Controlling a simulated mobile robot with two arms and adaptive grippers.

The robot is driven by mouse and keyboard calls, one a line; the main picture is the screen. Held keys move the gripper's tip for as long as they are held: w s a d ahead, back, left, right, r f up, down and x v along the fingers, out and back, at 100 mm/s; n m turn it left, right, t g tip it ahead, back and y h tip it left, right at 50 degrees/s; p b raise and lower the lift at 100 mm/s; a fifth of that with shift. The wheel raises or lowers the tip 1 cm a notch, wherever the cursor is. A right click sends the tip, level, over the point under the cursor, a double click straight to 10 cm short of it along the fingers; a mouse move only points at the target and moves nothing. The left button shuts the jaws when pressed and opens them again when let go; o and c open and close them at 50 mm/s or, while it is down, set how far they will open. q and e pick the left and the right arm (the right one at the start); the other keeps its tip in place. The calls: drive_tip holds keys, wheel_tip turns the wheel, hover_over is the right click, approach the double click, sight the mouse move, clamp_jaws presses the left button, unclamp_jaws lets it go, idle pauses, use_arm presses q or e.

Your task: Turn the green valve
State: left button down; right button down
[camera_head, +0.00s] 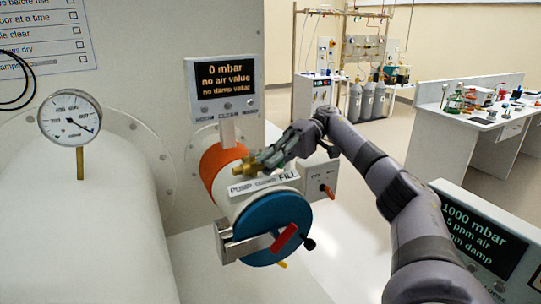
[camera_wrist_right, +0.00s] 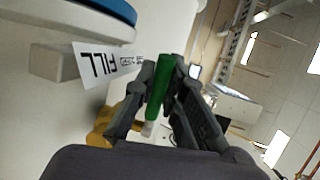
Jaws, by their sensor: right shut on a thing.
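The green valve handle (camera_wrist_right: 161,92) is a slim green lever between the fingers of my right gripper (camera_wrist_right: 164,80) in the right wrist view. My right gripper (camera_head: 268,160) is shut on it, above the small cylinder with the blue door. The brass valve body (camera_head: 247,169) shows just left of the fingertips, and in the wrist view it is at the lower left (camera_wrist_right: 103,128). In the head view the fingers hide the green handle. A white label (camera_head: 265,184) reading PUMP and FILL lies just below. My left gripper is in neither view.
A display (camera_head: 226,85) reading 0 mbar stands behind the valve. The blue round door (camera_head: 272,222) has a metal bar with a red grip (camera_head: 285,237). A dial gauge (camera_head: 70,118) is at left.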

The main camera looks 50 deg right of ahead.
drive_tip(key=c, duration=1.6)
unclamp_jaws()
drive_tip(key=shift+c, duration=0.2)
drive_tip(key=shift+r, duration=0.1)
